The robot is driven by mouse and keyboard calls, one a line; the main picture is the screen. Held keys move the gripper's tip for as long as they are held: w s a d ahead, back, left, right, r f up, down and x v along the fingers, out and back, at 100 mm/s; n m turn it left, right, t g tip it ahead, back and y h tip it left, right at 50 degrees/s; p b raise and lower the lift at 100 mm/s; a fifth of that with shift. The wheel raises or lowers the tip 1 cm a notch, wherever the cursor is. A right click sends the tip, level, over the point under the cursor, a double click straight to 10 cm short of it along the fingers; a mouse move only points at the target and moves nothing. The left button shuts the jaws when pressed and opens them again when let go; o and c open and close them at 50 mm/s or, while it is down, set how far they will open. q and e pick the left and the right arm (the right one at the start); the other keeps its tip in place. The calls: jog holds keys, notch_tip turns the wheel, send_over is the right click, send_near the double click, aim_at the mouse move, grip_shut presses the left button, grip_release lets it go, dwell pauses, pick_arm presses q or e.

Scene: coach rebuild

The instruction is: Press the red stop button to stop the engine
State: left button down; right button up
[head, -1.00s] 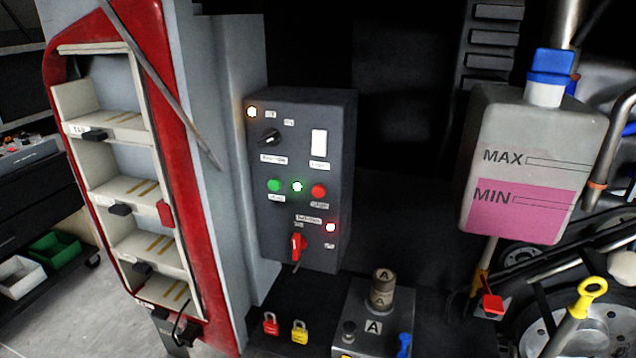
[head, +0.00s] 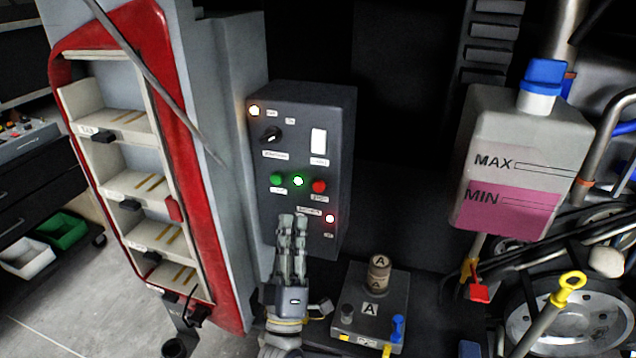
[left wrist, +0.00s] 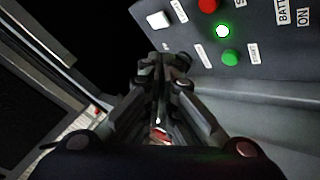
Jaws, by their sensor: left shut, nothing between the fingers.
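The red stop button (head: 319,186) is on the front of a dark grey control box (head: 345,150), right of a lit white-green lamp (head: 298,181) and a green button (head: 277,180). My left gripper (head: 293,218) is shut and empty, pointing up in front of the lower part of the box, below the buttons. It hides the red rotary handle in the head view. In the left wrist view the closed fingers (left wrist: 160,65) are apart from the red button (left wrist: 208,5), which is cut by the top edge. My right gripper is not in view.
A black knob (head: 271,135) and a white switch (head: 319,141) sit higher on the box. A red-framed shelf (head: 190,170) stands left. A grey block (head: 345,325) with labelled cylinders lies below right. A pink-filled tank (head: 510,160) hangs at right.

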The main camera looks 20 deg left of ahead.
aim_at(319, 186)
pick_arm(q)
jog(key=shift+r, duration=0.2)
jog(key=w+b, duration=0.3)
jog(key=w, duration=0.5)
jog(key=shift+w+b, duration=0.4)
jog(key=shift+d, duration=0.1)
dwell(0.4)
jog(key=shift+f, duration=0.1)
dwell(0.8)
